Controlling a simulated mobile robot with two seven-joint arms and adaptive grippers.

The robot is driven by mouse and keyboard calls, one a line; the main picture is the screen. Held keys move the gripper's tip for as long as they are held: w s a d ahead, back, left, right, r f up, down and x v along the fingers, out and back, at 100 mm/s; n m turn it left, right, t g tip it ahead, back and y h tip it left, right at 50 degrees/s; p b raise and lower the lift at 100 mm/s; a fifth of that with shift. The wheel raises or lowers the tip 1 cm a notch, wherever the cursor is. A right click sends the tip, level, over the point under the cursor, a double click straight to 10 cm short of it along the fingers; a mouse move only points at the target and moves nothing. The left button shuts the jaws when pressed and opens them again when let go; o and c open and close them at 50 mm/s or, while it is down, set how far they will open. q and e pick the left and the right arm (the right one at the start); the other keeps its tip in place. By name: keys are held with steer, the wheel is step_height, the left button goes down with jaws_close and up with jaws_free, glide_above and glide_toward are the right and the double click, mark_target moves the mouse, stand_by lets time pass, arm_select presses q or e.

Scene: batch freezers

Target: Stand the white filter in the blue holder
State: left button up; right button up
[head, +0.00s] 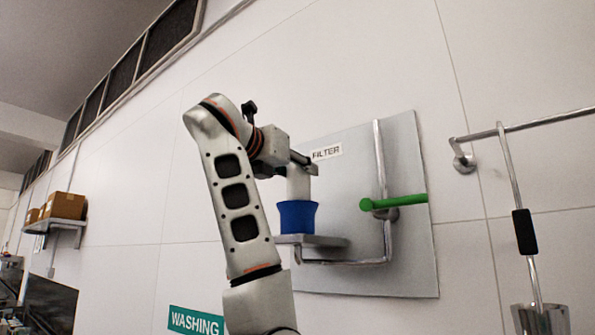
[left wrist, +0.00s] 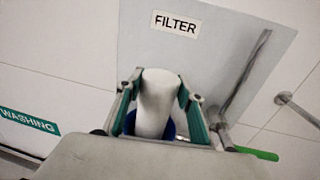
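The white filter (head: 299,186) is an upright cylinder at the blue holder (head: 298,217), a cup on a small grey shelf. Its lower end meets the holder's rim in the head view; how deep it sits is hidden. My left gripper (head: 301,165) is at the filter's upper part. In the left wrist view, the fingers of my left gripper (left wrist: 159,82) close on both sides of the white filter (left wrist: 156,105). Part of the blue holder (left wrist: 169,130) shows behind the filter. My right gripper is not in view.
A grey wall panel (head: 349,215) labelled FILTER backs the shelf (head: 318,241). A metal pipe (head: 381,165) with a green lever (head: 393,202) runs to the right. A metal rail (head: 545,122) with a hanging utensil is farther right.

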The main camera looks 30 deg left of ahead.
arm_select(q)
steer(key=shift+o, duration=1)
steer(key=shift+r+p, duration=0.35)
steer(key=shift+r, duration=0.05)
steer(key=s+b, duration=0.5)
steer(key=s, duration=0.7)
steer(key=shift+d, duration=0.3)
